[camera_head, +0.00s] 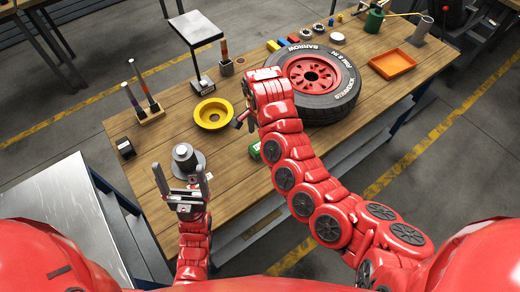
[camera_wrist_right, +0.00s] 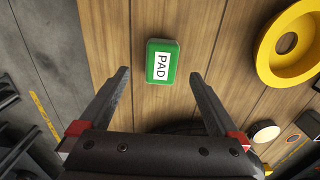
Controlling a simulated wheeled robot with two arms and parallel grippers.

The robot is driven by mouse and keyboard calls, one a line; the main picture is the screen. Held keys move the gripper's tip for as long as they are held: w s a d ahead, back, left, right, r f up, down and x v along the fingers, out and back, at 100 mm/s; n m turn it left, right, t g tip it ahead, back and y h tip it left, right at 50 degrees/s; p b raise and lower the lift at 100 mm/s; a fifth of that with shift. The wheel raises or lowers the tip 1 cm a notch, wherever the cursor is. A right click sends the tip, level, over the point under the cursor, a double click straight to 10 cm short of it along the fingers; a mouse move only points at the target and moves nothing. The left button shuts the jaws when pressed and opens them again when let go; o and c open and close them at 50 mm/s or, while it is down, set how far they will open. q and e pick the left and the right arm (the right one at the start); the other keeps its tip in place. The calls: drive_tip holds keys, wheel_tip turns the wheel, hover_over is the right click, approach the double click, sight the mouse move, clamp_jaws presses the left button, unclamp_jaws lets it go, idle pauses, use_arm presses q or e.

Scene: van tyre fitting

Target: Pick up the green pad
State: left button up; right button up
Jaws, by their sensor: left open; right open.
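The green pad (camera_wrist_right: 162,61), a small green block with a white "PAD" label, lies on the wooden bench. In the head view the pad (camera_head: 254,152) shows only in part beside my right arm, which hides the rest. My right gripper (camera_wrist_right: 160,74) is open and empty. In its wrist view the pad appears between and just beyond the fingertips, touching neither. In the head view my right gripper (camera_head: 243,117) is mostly hidden by its own wrist. My left gripper (camera_head: 182,182) is open and empty at the bench's near left edge.
A grey round part (camera_head: 184,154) stands just beyond my left gripper. A yellow ring (camera_head: 213,113) lies left of my right gripper. A tyre with red rim (camera_head: 335,90) lies behind my right arm. An orange tray (camera_head: 392,64) is at the right. Bare wood surrounds the pad.

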drive_tip(key=shift+f, duration=0.5)
drive_tip(key=shift+d+f+p, duration=0.1)
drive_tip(key=shift+f+p, duration=0.4)
drive_tip(key=shift+p, duration=0.2)
wheel_tip(320, 180, down, 3)
drive_tip(key=shift+w+f+p, duration=0.1)
drive_tip(key=shift+w+p, duration=0.05)
drive_tip(key=shift+p, duration=0.55)
drive_tip(key=shift+f, duration=0.6)
drive_tip(key=shift+c, duration=0.3)
drive_tip(key=c, duration=1.4)
drive_tip(key=shift+o, duration=0.2)
drive_tip(key=shift+r, duration=0.1)
